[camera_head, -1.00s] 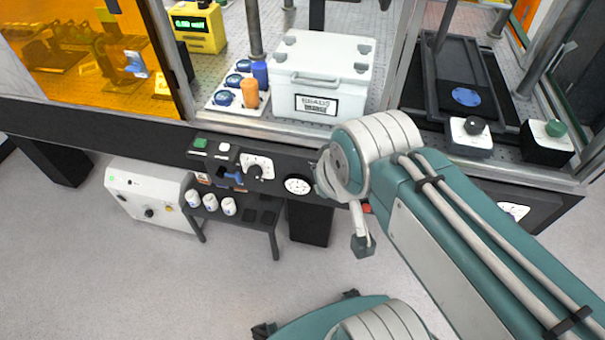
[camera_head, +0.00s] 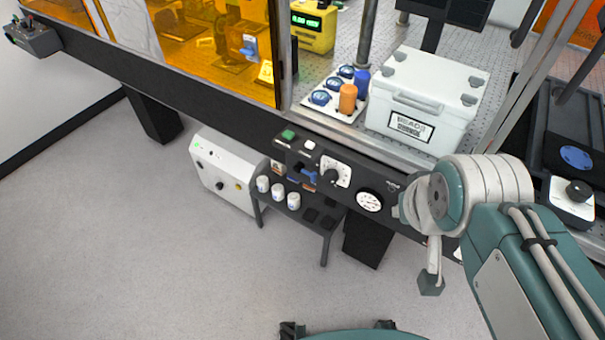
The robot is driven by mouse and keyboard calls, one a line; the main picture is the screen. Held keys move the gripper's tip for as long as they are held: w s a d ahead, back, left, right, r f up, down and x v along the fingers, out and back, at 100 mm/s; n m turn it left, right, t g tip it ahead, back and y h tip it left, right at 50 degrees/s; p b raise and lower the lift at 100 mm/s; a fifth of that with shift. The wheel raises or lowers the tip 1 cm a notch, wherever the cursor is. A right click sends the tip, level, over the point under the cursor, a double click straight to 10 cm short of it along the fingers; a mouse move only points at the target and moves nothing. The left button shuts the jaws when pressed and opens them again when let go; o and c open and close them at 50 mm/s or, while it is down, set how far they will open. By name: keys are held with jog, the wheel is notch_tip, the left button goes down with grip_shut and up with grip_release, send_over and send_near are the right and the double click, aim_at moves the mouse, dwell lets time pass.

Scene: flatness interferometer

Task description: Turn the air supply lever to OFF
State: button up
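The black front panel of the bench carries a black knob-like handle (camera_head: 332,177) on a white plate, left of a round white gauge (camera_head: 369,201). A small blue handle-like part (camera_head: 307,178) sits just left of the plate. The labels are too small to read, so I cannot tell which is the air supply lever or its setting. My arm's teal and white links fill the right side, to the right of the gauge. I cannot make out my gripper; it is not visible in this view.
The floor in front is clear.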

jog(key=o, duration=0.4)
jog(key=shift+w+f, duration=0.1)
jog(key=shift+f, duration=0.05)
jog(key=shift+o, duration=0.2)
jog(key=w+d+f+n+g+h, duration=0.2)
jog(key=w+f+n+g+h, duration=0.3)
jog(key=w+f+n+h, duration=0.15)
jog(key=n+t+h, duration=0.4)
jog(key=n+t, duration=1)
jog(key=n, duration=0.9)
send_near(312, 175)
jog(key=shift+y, duration=0.25)
jog(key=x, duration=1)
jog(key=shift+d+r, duration=0.1)
grip_shut()
